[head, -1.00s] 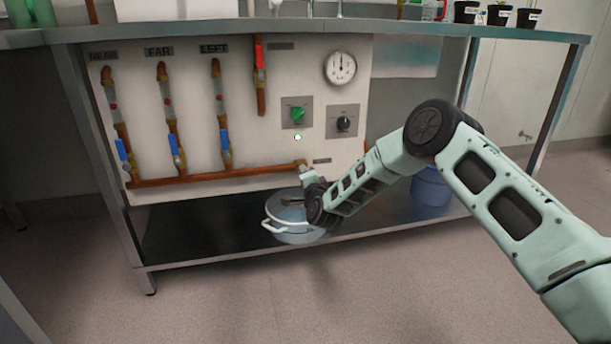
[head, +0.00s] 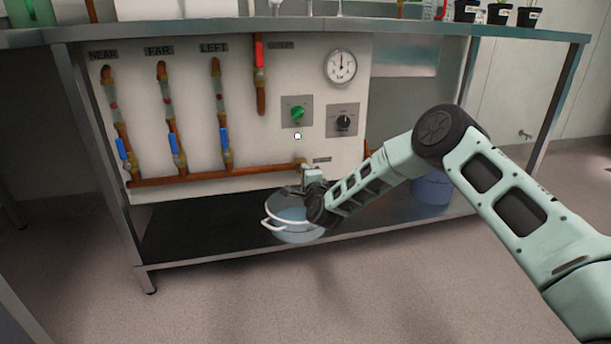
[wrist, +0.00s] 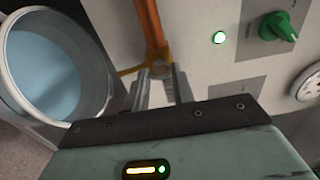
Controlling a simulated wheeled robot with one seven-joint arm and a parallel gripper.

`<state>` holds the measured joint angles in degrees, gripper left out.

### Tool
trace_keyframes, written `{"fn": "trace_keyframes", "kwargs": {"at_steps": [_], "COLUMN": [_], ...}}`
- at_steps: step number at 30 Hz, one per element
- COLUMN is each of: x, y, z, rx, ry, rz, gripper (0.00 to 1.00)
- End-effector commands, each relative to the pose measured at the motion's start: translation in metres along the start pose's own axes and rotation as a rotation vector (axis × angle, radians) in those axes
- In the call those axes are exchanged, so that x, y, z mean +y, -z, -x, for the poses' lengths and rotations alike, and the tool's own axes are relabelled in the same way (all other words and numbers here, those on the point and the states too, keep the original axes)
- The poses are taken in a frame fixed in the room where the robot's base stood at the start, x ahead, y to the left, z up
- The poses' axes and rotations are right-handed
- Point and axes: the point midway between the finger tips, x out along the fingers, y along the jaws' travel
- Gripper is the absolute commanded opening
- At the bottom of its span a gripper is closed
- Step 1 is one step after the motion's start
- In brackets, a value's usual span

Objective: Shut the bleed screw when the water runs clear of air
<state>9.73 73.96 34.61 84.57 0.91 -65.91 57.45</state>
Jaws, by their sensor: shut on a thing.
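My gripper (head: 311,178) is at the right end of the horizontal copper pipe (head: 220,174), low on the panel. In the wrist view its two fingers (wrist: 160,88) are closed around the small grey bleed screw (wrist: 160,70) at the pipe's end. A thin brass spout (wrist: 131,70) points from there toward the bucket. The bucket (head: 270,210) stands on the lower shelf under the gripper and holds bluish water (wrist: 43,73). I cannot make out a stream or air bubbles. The screw is hidden behind my gripper in the head view.
Three pipes marked NEAR, FAR and LEFT have blue-handled valves (head: 225,142). A red-handled valve (head: 259,54), green knob (head: 297,113), black knob (head: 344,123), gauge (head: 341,67) and lit lamp (head: 297,136) are on the panel. A blue bucket (head: 432,188) stands behind my arm.

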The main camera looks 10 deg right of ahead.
Motion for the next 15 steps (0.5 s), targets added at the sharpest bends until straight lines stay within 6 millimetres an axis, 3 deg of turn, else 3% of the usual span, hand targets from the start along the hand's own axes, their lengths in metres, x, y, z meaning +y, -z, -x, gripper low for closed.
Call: {"fn": "trace_keyframes", "kwargs": {"at_steps": [3, 4, 6, 15], "x": [0.0020, 0.0020, 0.0017, 0.0003], "y": [0.0002, 0.0003, 0.0002, 0.0000], "z": [0.0008, 0.0008, 0.0006, 0.0017], "rx": [0.000, 0.000, 0.000, 0.000], "ry": [-0.004, -0.004, -0.003, -0.002], "rz": [-0.001, -0.001, 0.000, 0.001], "gripper": [0.02, 0.33, 0.46, 0.46]}}
